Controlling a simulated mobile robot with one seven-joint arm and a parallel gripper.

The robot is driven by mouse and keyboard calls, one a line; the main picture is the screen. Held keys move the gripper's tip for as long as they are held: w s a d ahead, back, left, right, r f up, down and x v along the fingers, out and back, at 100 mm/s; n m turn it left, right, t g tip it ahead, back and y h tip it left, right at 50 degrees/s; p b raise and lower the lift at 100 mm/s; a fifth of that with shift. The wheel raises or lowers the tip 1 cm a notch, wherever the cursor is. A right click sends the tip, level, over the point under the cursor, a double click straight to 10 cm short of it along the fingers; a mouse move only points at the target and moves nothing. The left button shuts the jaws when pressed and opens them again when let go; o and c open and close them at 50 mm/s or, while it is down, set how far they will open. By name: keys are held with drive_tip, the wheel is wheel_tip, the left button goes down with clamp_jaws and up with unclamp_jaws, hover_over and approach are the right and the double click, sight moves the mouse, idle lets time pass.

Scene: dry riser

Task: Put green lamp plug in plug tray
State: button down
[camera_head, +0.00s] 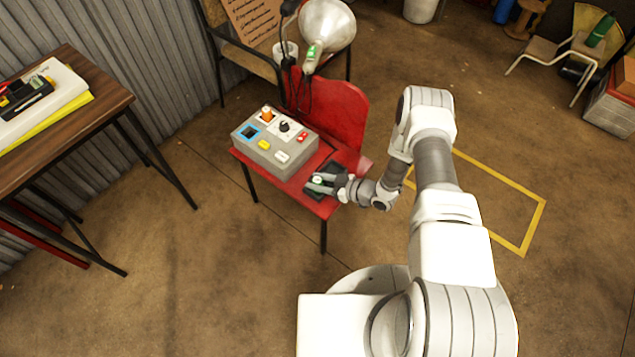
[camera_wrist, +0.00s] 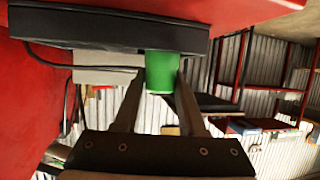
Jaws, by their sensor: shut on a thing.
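The green lamp plug (camera_wrist: 161,74) is a green cylinder between the two fingers of my gripper (camera_wrist: 160,84) in the wrist view. My gripper is shut on it. The dark plug tray (camera_wrist: 100,26) spans the top of the wrist view, and its edge meets the plug's upper end in the picture. In the head view my gripper (camera_head: 322,182) is low over the dark tray (camera_head: 316,190), on the near right part of a red chair seat (camera_head: 240,154). The fingers hide most of the plug there. I cannot tell whether the plug touches the tray floor.
A grey control box (camera_head: 285,168) with coloured buttons stands on the seat left of the tray. The red chair back (camera_head: 335,110) and a lamp (camera_head: 328,25) rise behind. A wooden table (camera_head: 100,95) is at left. The floor in front is clear.

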drive_tip(key=shift+f, duration=0.2)
drive_tip(key=shift+c, duration=2.4)
unclamp_jaws()
drive_tip(key=shift+r, duration=0.1)
